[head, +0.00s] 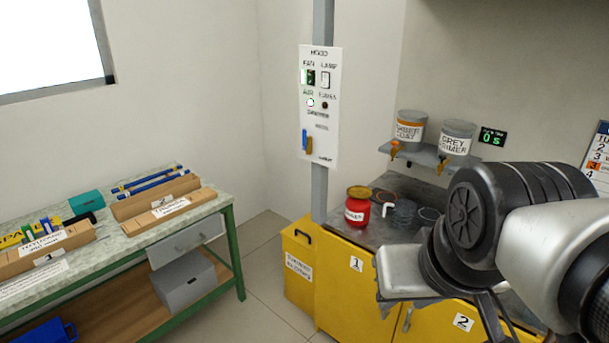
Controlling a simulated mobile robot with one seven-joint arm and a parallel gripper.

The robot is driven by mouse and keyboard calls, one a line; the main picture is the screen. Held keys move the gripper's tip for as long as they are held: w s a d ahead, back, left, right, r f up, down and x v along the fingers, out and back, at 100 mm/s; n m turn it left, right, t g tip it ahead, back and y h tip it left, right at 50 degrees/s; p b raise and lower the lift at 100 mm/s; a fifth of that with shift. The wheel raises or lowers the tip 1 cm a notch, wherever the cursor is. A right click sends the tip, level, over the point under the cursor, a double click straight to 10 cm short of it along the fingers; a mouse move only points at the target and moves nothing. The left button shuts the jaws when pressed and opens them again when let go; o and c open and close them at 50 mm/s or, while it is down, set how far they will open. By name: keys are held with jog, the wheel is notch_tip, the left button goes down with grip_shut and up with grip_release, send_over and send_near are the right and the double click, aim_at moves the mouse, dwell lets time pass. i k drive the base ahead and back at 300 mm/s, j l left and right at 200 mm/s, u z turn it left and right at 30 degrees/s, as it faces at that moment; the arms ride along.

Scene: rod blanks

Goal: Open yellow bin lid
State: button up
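The yellow bin (298,272) stands on the floor at the left end of the yellow cabinet. Its lid (299,238) looks shut, with a dark handle (303,234) near the top. A white label on its front is too small to read surely. My arm comes in from the right, in front of the worktop. My gripper (495,315) is at the lower right, partly hidden by my own wrist, well to the right of the bin and not touching it. Its fingers do not show clearly.
A grey post with a switch panel (320,108) rises beside the bin. A red can (357,206) and cups stand on the cabinet worktop (385,185). A green-framed bench (228,255) with rod trays is at left. Clear floor (265,300) lies between bench and bin.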

aim_at(315, 228)
jog(key=i+j+z, duration=0.1)
jog(key=z, duration=0.3)
jog(key=i+j+z, duration=0.1)
jog(key=z, duration=0.25)
jog(key=j+z, duration=0.25)
jog(key=z, duration=0.15)
jog(key=i+j+z, duration=0.1)
jog(key=j+z, duration=0.15)
jog(key=j, duration=0.3)
jog(key=j+z, duration=0.25)
jog(key=j, duration=0.3)
jog(key=j+z, duration=0.2)
jog(key=j, duration=2.6)
jog(key=i, duration=0.55)
